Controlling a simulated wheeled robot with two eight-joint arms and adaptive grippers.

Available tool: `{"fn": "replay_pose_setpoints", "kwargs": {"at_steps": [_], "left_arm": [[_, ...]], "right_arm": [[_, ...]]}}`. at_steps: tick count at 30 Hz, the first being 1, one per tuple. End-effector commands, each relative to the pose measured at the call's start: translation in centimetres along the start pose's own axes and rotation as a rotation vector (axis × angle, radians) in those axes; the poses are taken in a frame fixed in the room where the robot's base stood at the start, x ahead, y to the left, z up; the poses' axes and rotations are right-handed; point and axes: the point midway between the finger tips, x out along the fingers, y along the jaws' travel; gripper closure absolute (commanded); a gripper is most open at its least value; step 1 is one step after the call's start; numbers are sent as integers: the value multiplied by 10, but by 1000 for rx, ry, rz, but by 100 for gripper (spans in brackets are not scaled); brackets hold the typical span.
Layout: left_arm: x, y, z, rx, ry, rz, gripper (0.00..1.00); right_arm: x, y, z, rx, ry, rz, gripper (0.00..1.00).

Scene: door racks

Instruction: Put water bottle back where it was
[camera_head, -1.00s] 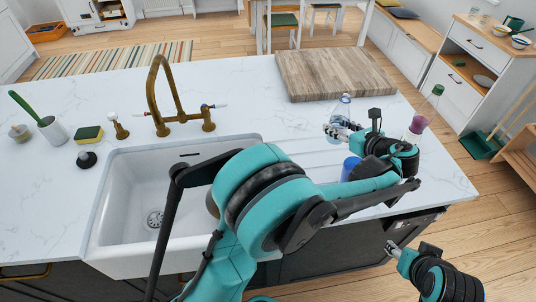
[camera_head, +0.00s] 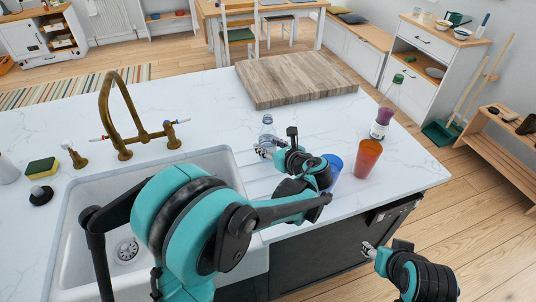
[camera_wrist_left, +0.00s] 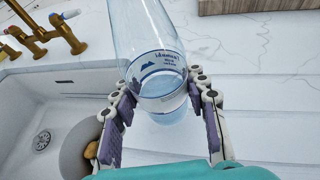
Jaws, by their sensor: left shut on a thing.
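The clear water bottle (camera_head: 267,128) has a white and blue label. My left gripper (camera_head: 264,150) is shut around it over the white counter, near the sink's right back corner. In the left wrist view the bottle (camera_wrist_left: 160,75) sits between both finger pads (camera_wrist_left: 160,120) and looks slanted. Whether its base touches the counter is unclear. My right gripper (camera_head: 368,250) is low at the right, in front of the counter, with nothing seen in it; its finger gap is too small to judge.
A blue cup (camera_head: 333,165) and a red cup (camera_head: 367,158) stand right of my left gripper. A bottle with purple contents (camera_head: 382,122) stands behind them. A wooden board (camera_head: 295,78) lies at the back. The white sink (camera_head: 75,225) and brass tap (camera_head: 122,120) are left.

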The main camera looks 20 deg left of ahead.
Motion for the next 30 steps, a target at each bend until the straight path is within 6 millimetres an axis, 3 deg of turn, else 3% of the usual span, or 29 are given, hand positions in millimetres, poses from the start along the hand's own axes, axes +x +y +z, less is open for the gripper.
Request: {"fn": "replay_pose_setpoints", "kwargs": {"at_steps": [5,17,18,20,30], "left_arm": [[11,-1,-28,0,0,0,95],[13,0,-31,0,0,0,95],[12,0,-31,0,0,0,48],[12,0,-30,0,0,0,36],[11,0,-28,0,0,0,36]], "right_arm": [[14,0,10,0,0,0,51],[16,0,11,0,0,0,51],[15,0,11,0,0,0,51],[15,0,11,0,0,0,51],[13,0,9,0,0,0,51]]}}
